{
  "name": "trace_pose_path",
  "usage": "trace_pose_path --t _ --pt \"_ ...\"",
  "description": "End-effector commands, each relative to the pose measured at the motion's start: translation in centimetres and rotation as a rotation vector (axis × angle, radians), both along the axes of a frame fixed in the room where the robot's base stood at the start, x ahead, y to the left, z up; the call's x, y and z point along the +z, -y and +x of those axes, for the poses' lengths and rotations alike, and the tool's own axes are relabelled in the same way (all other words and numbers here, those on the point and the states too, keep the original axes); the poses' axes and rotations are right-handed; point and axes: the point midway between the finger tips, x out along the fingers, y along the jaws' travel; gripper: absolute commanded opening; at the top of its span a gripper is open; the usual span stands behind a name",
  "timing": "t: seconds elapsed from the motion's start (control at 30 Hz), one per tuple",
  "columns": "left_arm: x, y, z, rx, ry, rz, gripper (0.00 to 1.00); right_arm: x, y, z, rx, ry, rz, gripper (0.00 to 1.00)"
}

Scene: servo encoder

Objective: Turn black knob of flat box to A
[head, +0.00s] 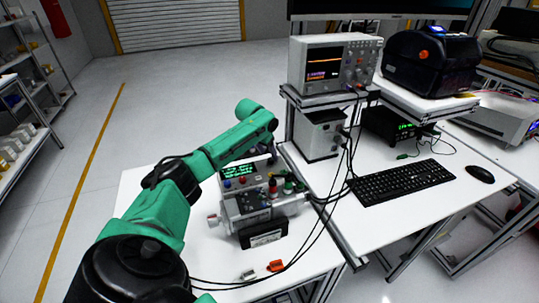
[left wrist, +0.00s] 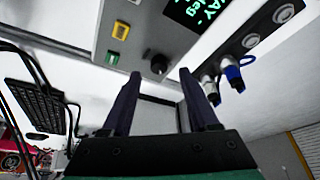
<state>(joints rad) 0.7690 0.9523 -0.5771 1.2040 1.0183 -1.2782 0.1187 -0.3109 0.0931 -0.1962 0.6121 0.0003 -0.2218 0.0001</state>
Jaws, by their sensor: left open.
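In the left wrist view a pale grey flat box (left wrist: 104,40) fills the top. It carries a small black knob (left wrist: 158,64), a yellow-framed button, a green button and a dark display with green text. The knob's pointer direction and letters cannot be read. My left gripper (left wrist: 159,75) is open, its two dark fingers on either side of the knob in the picture, with nothing between them. Contact cannot be told. In the head view a unit with a green-lit display (head: 240,171) stands on the table; my green arm reaches over behind it, and the knob cannot be made out.
Blue-and-silver connectors (left wrist: 236,73) stick out beside the box. In the head view black cables run right of the unit, and a small orange part (head: 275,266) lies in front. An oscilloscope (head: 333,64) and a keyboard (head: 402,182) are on the right bench.

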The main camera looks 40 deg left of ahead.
Motion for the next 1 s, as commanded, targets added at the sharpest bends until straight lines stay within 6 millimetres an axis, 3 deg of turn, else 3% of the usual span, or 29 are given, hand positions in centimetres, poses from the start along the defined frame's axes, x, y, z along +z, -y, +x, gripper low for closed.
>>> trace_pose_path --t 0.2,0.47,0.63,1.0 --pt "-2.7 -0.1 1.2 0.0 0.001 0.001 0.61 0.1 -1.5 2.0 -0.002 0.033 0.021 0.0" --pt "-3.0 -0.1 1.3 -0.001 0.001 0.002 0.61 0.0 -1.7 1.4 -0.001 0.024 0.024 0.0" --pt "-3.0 -0.1 1.2 -0.001 0.001 0.001 0.0 0.0 -1.5 1.2 0.0 0.021 0.021 0.0" --pt "-2.8 -0.1 1.2 0.03 0.001 0.002 0.0 0.7 -1.0 1.2 0.001 0.019 0.014 0.0"
